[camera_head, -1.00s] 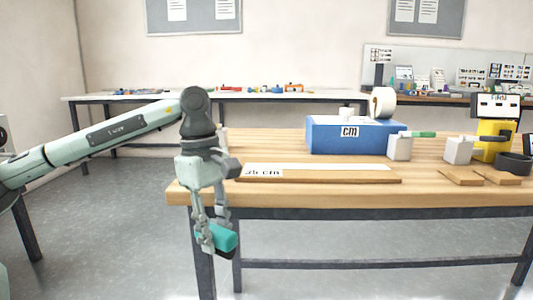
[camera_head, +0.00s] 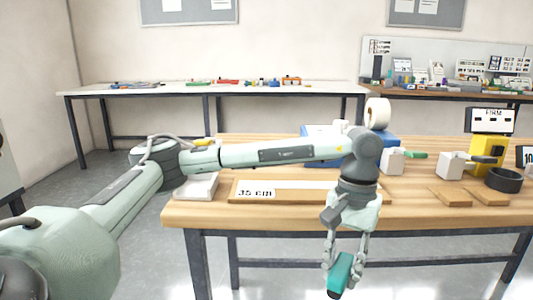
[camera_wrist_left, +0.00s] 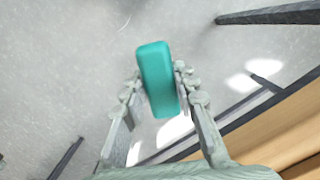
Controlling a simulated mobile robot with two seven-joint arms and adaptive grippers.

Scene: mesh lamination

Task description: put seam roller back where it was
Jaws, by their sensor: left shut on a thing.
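My left gripper (camera_head: 346,262) is shut on a teal, rounded block-like thing (camera_head: 341,276) with a dark end. It hangs in the air in front of the table's front edge, below the table top. In the left wrist view the teal thing (camera_wrist_left: 158,78) sits between the two fingers (camera_wrist_left: 156,96), tilted slightly. No roller wheel shows on it, so I cannot tell whether it is the seam roller. My right gripper is not in view.
A board marked 35 cm (camera_head: 257,192) lies near the front edge. My left arm partly hides a blue box (camera_head: 318,131) with a white roll (camera_head: 378,113) at its right. Wooden wedges (camera_head: 487,195), a black ring (camera_head: 504,180) and a yellow FIRM device (camera_head: 488,150) stand right.

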